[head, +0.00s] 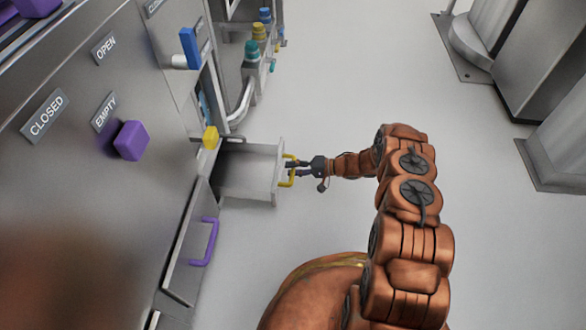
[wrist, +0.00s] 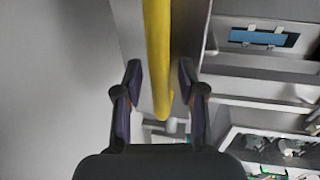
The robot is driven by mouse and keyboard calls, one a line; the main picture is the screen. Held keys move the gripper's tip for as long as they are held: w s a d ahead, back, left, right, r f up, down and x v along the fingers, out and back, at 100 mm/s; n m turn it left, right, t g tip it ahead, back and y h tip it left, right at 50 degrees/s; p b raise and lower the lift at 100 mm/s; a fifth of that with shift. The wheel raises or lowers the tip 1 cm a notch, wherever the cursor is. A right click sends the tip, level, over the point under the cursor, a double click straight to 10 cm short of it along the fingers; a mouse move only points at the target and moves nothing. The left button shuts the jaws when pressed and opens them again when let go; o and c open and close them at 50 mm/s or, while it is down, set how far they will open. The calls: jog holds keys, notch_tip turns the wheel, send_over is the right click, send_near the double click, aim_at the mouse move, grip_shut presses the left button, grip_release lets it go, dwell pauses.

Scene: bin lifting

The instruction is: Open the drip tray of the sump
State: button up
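A grey tray (head: 248,178) with a yellow handle (head: 288,171) on its front sticks out from the machine, left of centre in the head view. I take it for the drip tray. My gripper (head: 296,167) is at this handle, with my arm coming in from the right. In the wrist view the yellow handle (wrist: 158,60) runs down between the two dark fingers of my gripper (wrist: 160,88). The fingers stand apart, with a narrow gap on each side of the bar. Whether either finger touches the handle is hard to tell.
A panel with a purple handle (head: 206,241) stands out from the machine, nearer than the tray. A purple knob (head: 131,140), a yellow knob (head: 210,137) and a blue lever (head: 189,47) are on the machine front. Open floor (head: 335,80) lies right of the tray.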

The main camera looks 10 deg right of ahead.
dwell(0.3)
jog(key=v, duration=1.2)
